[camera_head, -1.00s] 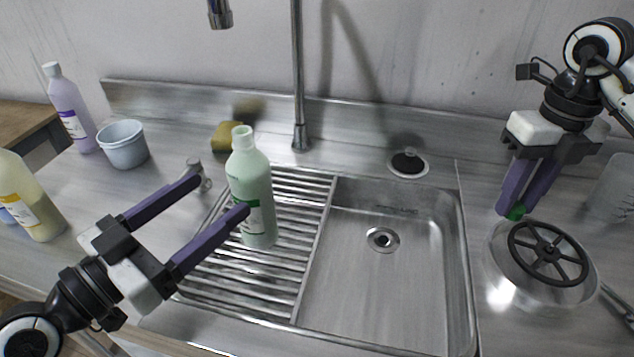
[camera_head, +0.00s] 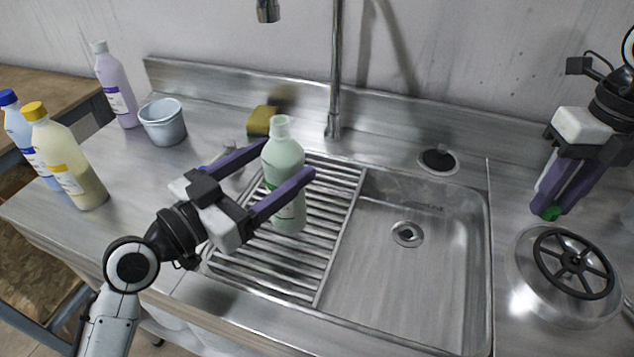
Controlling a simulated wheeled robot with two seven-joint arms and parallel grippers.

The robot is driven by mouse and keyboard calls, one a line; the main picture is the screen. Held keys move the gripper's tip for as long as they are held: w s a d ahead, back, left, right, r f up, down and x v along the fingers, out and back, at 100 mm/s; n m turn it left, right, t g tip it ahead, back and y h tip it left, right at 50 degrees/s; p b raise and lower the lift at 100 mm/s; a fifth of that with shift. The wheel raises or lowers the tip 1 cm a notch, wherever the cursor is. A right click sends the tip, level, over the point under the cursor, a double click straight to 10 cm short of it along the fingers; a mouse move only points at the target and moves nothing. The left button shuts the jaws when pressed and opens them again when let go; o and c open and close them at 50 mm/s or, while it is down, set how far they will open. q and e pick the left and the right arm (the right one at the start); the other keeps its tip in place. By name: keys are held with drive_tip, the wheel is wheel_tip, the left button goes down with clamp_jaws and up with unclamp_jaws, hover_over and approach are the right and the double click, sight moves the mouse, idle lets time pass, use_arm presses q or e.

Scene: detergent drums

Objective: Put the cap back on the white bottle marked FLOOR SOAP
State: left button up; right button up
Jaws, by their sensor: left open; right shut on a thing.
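A pale green-white bottle (camera_head: 284,158) with an open neck stands upright on the ribbed drainboard left of the sink basin. Its label is mostly hidden, so I cannot read it. My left gripper (camera_head: 288,161) is open, with one finger on each side of the bottle; the nearer finger crosses in front of it. I cannot tell if the fingers touch it. My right gripper (camera_head: 556,211) is shut on a small green cap (camera_head: 549,213), held at the right above the counter, just behind a pot lid.
The round lid with a black wheel-like handle (camera_head: 573,262) lies at the right. A faucet (camera_head: 335,80) rises behind the sink. A sponge (camera_head: 261,121), a grey cup (camera_head: 163,122), a purple bottle (camera_head: 117,90), and yellow-capped (camera_head: 72,165) and blue-capped (camera_head: 20,130) bottles stand left. The basin is empty.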

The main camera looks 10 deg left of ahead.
sight(301, 154)
use_arm(q)
drive_tip(key=x, duration=0.3)
drive_tip(key=p+x, duration=0.1)
drive_tip(key=x, duration=0.1)
drive_tip(key=shift+s+d+f, duration=0.15)
drive_tip(key=shift+d+f, duration=0.25)
drive_tip(key=c, duration=1.6)
drive_tip(key=shift+r, duration=0.2)
